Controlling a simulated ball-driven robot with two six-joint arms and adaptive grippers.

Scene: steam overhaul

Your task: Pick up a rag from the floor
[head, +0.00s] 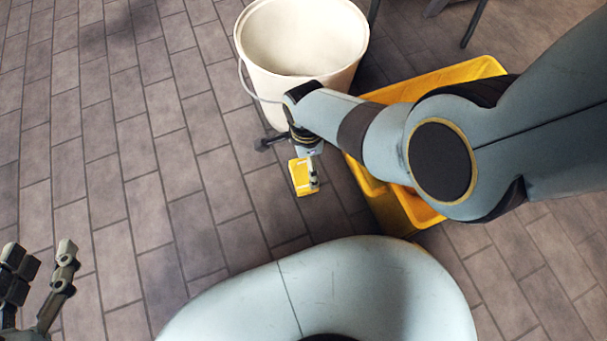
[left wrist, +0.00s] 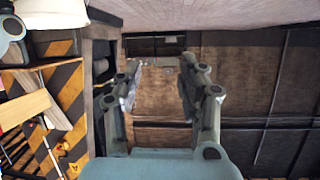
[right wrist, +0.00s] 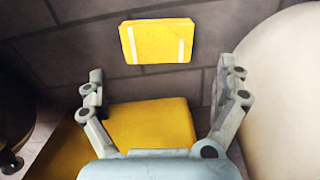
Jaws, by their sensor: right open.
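The rag (head: 302,177) is a flat yellow rectangle with white stripes, lying on the tiled floor. In the right wrist view the rag (right wrist: 157,42) lies just beyond the fingertips, centred between them. My right gripper (head: 289,163) is open and reaches down over it; one finger covers part of the rag in the head view. In the right wrist view my right gripper (right wrist: 161,75) has its fingers wide apart with nothing between the tips. My left gripper (head: 40,252) is open and empty at the far left, away from the rag; its fingers (left wrist: 158,75) also show apart in the left wrist view.
A cream bucket (head: 300,85) with a wire handle stands close beyond the rag. A yellow crate (head: 470,72) lies to the right, partly under my right arm; it also shows in the right wrist view (right wrist: 155,122). The floor to the left is clear.

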